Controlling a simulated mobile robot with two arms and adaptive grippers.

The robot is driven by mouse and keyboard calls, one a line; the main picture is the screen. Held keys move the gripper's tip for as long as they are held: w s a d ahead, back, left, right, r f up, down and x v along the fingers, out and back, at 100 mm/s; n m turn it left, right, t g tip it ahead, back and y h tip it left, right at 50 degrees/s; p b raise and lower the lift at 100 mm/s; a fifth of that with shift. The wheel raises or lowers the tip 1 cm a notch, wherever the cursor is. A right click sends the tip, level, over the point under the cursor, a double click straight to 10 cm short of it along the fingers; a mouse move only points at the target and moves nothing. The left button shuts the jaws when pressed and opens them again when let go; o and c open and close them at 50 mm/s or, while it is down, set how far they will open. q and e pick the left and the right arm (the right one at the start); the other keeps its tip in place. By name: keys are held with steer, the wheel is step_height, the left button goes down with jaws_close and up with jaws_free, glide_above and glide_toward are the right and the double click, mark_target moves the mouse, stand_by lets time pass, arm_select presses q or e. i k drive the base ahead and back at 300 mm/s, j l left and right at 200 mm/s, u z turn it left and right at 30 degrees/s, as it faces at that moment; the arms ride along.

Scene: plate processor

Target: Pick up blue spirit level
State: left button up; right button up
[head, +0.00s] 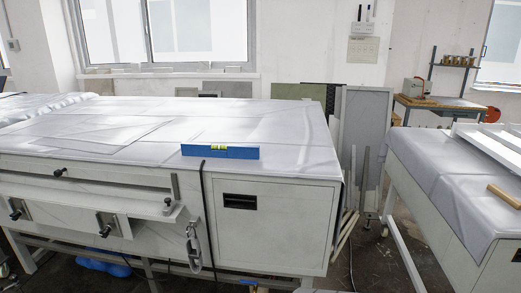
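A blue spirit level (221,151) with a yellow-green vial near its middle lies near the front edge of the plate processor's covered top (270,125). It sits above the white cabinet front, long side facing me. Neither of my grippers is in the head view.
A thin clear sheet (115,133) lies on the cover at the left. A second covered table (450,160) stands at the right with a wooden handle (503,196) and white pieces on it. A floor gap with leaning boards (362,145) separates them. Black knobs and a latch stick out from the front.

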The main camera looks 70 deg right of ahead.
mark_target(208, 150)
steer(key=z, duration=1.85)
